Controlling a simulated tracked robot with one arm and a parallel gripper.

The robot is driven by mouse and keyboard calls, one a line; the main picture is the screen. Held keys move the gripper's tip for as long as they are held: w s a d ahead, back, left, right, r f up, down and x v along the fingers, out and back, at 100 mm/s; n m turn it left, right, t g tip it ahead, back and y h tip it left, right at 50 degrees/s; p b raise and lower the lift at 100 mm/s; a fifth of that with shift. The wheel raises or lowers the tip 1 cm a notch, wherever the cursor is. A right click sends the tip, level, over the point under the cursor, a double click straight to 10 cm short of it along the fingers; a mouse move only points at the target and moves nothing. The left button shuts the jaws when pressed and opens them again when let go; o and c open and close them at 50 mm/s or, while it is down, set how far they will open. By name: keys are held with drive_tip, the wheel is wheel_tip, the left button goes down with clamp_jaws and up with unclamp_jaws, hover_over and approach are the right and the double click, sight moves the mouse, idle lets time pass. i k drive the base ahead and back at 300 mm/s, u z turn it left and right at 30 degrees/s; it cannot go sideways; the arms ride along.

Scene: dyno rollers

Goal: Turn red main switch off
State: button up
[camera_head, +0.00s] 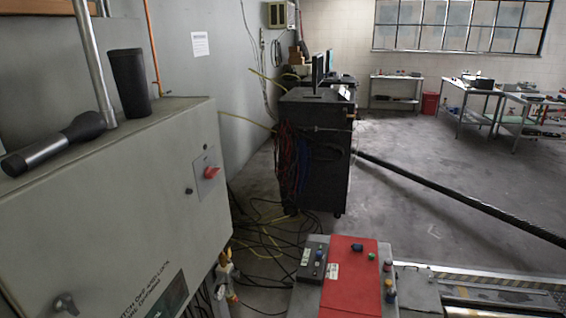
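A small dark knob (189,191) sits just left of the switch plate. A dark handle (66,304) is low on the cabinet's front, near a dark green label (168,300). My gripper does not show in this view, and nothing blocks the switch.
A flashlight (60,142) and a black cup (130,82) are on the cabinet top. Loose cables (262,235) cover the floor right of the cabinet. A red control panel (352,280) stands at the bottom centre. A dark cart (315,150) stands behind; floor (420,180) to its right is mostly open.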

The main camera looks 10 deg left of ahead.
sight(210, 172)
drive_tip(key=z, duration=0.25)
drive_tip(key=i, duration=1.7)
drive_tip(key=u, duration=0.65)
